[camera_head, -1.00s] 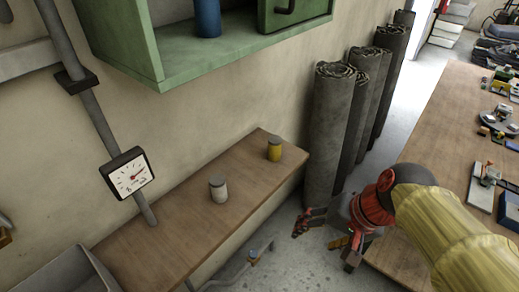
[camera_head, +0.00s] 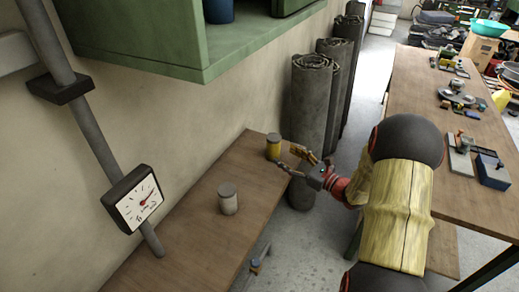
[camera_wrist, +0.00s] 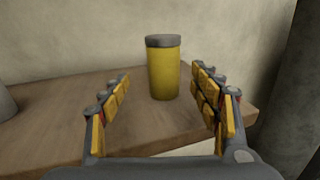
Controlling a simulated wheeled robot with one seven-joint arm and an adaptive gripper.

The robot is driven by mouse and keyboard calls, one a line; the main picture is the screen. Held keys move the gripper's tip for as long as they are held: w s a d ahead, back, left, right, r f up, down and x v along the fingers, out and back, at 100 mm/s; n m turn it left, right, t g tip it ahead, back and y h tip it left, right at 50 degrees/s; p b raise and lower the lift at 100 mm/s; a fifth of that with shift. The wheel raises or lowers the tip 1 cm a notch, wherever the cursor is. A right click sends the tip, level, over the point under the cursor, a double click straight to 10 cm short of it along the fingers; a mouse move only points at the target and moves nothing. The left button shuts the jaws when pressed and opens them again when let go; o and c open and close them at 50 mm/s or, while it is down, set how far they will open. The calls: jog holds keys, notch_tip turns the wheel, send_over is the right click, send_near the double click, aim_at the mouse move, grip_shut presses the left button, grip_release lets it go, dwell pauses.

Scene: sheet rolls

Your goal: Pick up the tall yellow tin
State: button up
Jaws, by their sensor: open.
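The tall yellow tin (camera_head: 273,148) with a grey lid stands upright on the wooden shelf (camera_head: 190,240), near its far end. In the wrist view the tin (camera_wrist: 164,70) stands beyond my fingertips, a little right of the middle of the gap between them. My gripper (camera_head: 290,157) is open and empty, just to the right of the tin in the head view. Its two yellow-padded fingers (camera_wrist: 162,92) show on both sides in the wrist view. I see no contact between finger and tin.
Dark sheet rolls (camera_head: 312,110) stand upright beyond the shelf end. A green cabinet (camera_head: 200,55) hangs above. A gauge (camera_head: 138,199) is on a pipe at left. A workbench (camera_head: 420,90) stands at right.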

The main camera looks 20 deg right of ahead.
aim_at(279, 150)
jog(key=shift+b+x, duration=0.3)
jog(key=shift+x, duration=0.9)
jog(key=x, duration=0.1)
jog(key=b+x, duration=0.1)
jog(key=x, duration=0.1)
jog(key=b+x, duration=0.1)
jog(key=x, duration=0.1)
jog(key=shift+w+d+f, duration=0.15)
jog(key=shift+w+f, duration=0.05)
jog(key=shift+f, duration=0.15)
jog(key=c, duration=0.3)
jog(key=c, duration=1.2)
jog(key=shift+r, duration=0.15)
jog(key=shift+c, duration=0.2)
